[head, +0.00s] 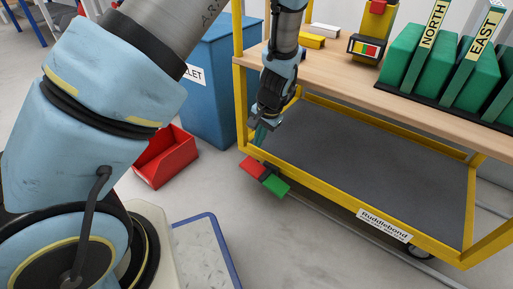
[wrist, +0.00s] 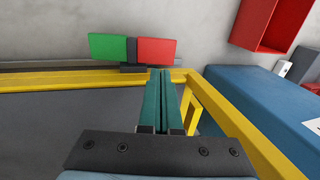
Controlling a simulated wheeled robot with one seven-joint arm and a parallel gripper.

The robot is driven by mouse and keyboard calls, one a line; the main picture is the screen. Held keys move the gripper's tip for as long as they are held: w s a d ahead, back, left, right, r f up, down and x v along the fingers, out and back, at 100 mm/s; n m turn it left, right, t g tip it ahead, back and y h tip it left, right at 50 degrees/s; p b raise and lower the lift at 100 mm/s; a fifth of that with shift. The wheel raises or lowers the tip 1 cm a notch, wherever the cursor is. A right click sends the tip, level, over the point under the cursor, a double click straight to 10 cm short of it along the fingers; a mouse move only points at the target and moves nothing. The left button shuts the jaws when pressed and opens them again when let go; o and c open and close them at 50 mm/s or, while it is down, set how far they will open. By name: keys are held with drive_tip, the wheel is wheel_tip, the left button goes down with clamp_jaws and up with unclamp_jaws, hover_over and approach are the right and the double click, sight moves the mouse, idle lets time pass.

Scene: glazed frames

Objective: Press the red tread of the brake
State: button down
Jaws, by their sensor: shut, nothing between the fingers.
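The brake sits at the near left corner of the yellow cart (head: 330,183), low outside its bottom rail. Its red tread (head: 252,167) is on the left and its green tread (head: 275,186) on the right in the head view. In the wrist view the red tread (wrist: 157,51) is right of the green tread (wrist: 108,47), with a dark block between them. My gripper (head: 259,137) is shut and empty, pointing down above the cart corner. In the wrist view its teal fingertips (wrist: 160,74) end just below the red tread, over the yellow rail. They look apart from it; the exact gap is unclear.
The cart's grey lower deck (head: 365,165) is bare. Green files (head: 430,65) and a small yellow device (head: 372,30) stand on the wooden upper shelf (head: 340,67). A blue bin (head: 215,90) and red bin (head: 167,160) stand left. Floor before the brake is clear.

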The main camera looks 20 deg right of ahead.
sight(247, 164)
drive_tip(key=b+x, duration=0.6)
drive_tip(key=x, duration=0.6)
drive_tip(key=shift+f, duration=0.2)
drive_tip(key=shift+w+a, duration=0.1)
drive_tip(key=shift+w, duration=0.05)
drive_tip(key=shift+w+a+f+g+h+p, duration=0.1)
drive_tip(key=shift+w+g+h+p, duration=0.15)
drive_tip(key=shift+g+p, duration=0.3)
drive_tip(key=shift+w+a+f+g+h+p, duration=0.25)
drive_tip(key=shift+f+g+h+p, duration=0.35)
drive_tip(key=shift+g+p, duration=0.45)
drive_tip(key=shift+w+f+g+h+p, duration=0.1)
drive_tip(key=shift+f+g+h+p, duration=0.3)
drive_tip(key=shift+g+p, duration=0.15)
drive_tip(key=shift+w+f+p, duration=0.1)
drive_tip(key=shift+f+p, duration=0.25)
drive_tip(key=shift+f, duration=0.25)
drive_tip(key=shift+r, duration=0.1)
